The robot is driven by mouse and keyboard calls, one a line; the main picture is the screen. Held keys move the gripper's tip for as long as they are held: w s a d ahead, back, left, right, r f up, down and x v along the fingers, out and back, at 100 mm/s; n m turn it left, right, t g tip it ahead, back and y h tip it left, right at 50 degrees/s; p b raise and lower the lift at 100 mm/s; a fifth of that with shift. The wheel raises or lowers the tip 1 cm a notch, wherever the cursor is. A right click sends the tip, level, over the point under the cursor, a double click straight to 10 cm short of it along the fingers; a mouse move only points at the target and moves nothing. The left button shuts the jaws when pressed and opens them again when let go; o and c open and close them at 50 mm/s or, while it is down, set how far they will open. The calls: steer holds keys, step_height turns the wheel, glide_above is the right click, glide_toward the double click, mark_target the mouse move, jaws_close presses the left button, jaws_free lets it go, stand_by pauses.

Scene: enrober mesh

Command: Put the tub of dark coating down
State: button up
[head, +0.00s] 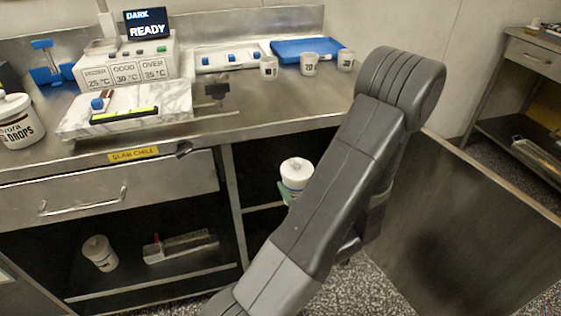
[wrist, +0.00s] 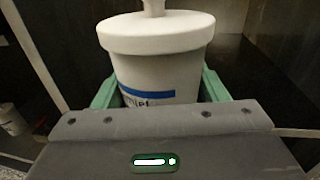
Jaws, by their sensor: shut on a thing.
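A white lidded tub (wrist: 155,75) with a knob on its lid and a blue band stands upright between the green fingers of my gripper (wrist: 160,90). Its label is mostly hidden, so I cannot read what it contains. In the head view the tub (head: 296,171) shows in front of or just inside the open cabinet bay, with a green finger of my gripper (head: 288,192) beside it. My arm hides the rest. I cannot tell whether the tub's base touches a shelf.
The bay's inner shelf edge (head: 264,207) is left of my arm. Another white tub (head: 100,253) is on the lower left shelf. A large white tub marked DROPS (head: 17,122), a display reading DARK READY (head: 147,23) and several small cups stand on the steel counter (head: 255,112).

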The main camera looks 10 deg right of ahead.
steer(key=w+a, duration=0.1)
steer(key=w, duration=0.4)
steer(key=w+a+b, duration=0.1)
steer(key=w, duration=0.4)
steer(key=w+a, duration=0.1)
steer(key=w, duration=0.4)
steer(key=shift+w, duration=0.1)
steer(key=shift+f+b, duration=0.75)
steer(key=shift+f, duration=0.95)
steer(key=shift+f, duration=0.2)
steer(key=o, duration=1.4)
steer(key=shift+c, duration=0.2)
steer(key=shift+r, duration=0.2)
steer(key=shift+s+d, duration=0.1)
steer(key=shift+s, duration=0.2)
steer(key=s, duration=0.3)
steer(key=s+d, duration=0.1)
steer(key=s, duration=0.3)
steer(key=s+d+p, duration=0.1)
steer(key=s, duration=0.3)
steer(key=shift+s, duration=0.15)
